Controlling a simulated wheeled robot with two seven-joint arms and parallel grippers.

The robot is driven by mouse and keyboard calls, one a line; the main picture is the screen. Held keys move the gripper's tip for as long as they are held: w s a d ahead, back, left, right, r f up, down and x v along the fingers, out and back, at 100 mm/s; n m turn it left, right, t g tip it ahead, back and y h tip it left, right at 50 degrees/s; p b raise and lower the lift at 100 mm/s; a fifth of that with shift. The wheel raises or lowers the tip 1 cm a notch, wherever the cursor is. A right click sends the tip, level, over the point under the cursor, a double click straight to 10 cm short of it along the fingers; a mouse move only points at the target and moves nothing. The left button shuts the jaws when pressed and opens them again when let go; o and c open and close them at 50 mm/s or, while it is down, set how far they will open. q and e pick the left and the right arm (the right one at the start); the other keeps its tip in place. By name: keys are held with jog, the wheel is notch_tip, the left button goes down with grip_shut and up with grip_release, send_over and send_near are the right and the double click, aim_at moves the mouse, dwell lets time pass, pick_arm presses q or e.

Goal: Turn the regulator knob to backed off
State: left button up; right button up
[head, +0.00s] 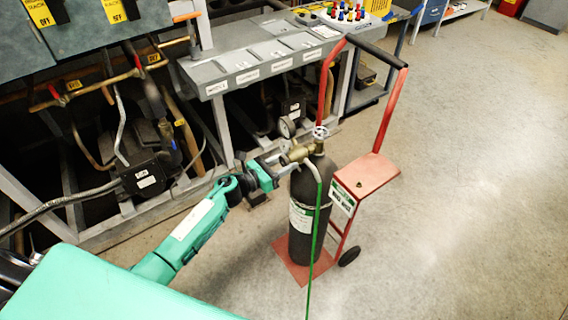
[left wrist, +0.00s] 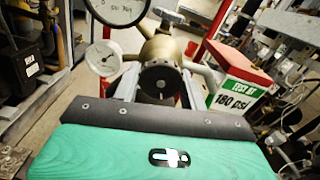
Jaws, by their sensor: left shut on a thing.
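The regulator (head: 298,152) is a brass body with round gauges (head: 287,128) on top of a dark gas cylinder (head: 304,215). My left gripper (head: 283,166) reaches it from the left, with its fingers at the regulator's near side. In the left wrist view the dark round regulator knob (left wrist: 160,79) faces the camera. The fingers of my left gripper (left wrist: 159,88) stand on both sides of the knob and are shut on it. The knob's turn angle is hard to read. In the head view the fingers mostly hide the knob. My right gripper is not in view.
The cylinder stands on a red hand cart (head: 367,176) with a white sign that also shows in the left wrist view (left wrist: 238,96). A green hose (head: 314,240) hangs in front.

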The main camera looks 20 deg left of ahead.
pick_arm(q)
jog(key=n, duration=0.3)
jog(key=shift+r+n, duration=0.1)
jog(key=shift+n, duration=0.3)
jog(key=n+p, duration=0.1)
jog(key=n, duration=0.7)
jog(key=shift+s+d+r+p, duration=0.1)
jog(key=shift+r+p, duration=0.05)
jog(key=shift+p, duration=0.25)
jog(key=n+p, duration=0.1)
jog(key=n, duration=0.3)
jog(key=shift+r+n, duration=0.1)
jog(key=shift+n, duration=0.2)
jog(key=n+p, duration=0.1)
jog(key=n, duration=0.2)
jog(key=shift+r+n, duration=0.1)
jog(key=shift+n, duration=0.2)
jog(key=n+p, duration=0.1)
jog(key=n, duration=0.3)
jog(key=shift+n, duration=0.3)
jog(key=n+p, duration=0.1)
jog(key=n, duration=0.2)
jog(key=shift+n, duration=2.2)
